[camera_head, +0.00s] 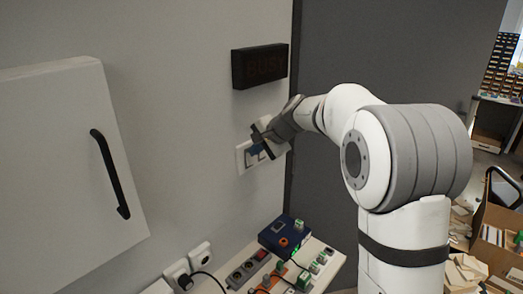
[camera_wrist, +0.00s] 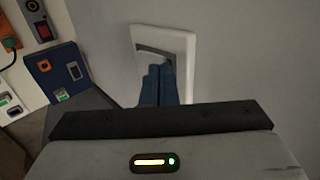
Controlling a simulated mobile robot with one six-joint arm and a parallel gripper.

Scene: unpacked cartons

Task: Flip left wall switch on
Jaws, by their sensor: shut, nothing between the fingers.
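A white-framed wall switch (camera_head: 241,161) is mounted on the light wall, left of the dark vertical panel. In the wrist view the switch plate (camera_wrist: 178,38) shows its white frame and a grey inner part. My gripper (camera_head: 254,150) is at the switch, and its fingers cover part of it. In the wrist view the blue fingers of my gripper (camera_wrist: 160,72) are together, empty, with their tips over the lower part of the plate. I cannot tell whether they touch it. The rocker's position is largely hidden.
A dark BUSY sign (camera_head: 259,66) hangs above the switch and looks unlit. A cabinet door (camera_head: 60,170) with a black handle (camera_head: 110,174) is at the left. Below are a blue box (camera_head: 284,235), a power strip and wall sockets (camera_head: 201,255). Cartons (camera_head: 500,235) stand at the right.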

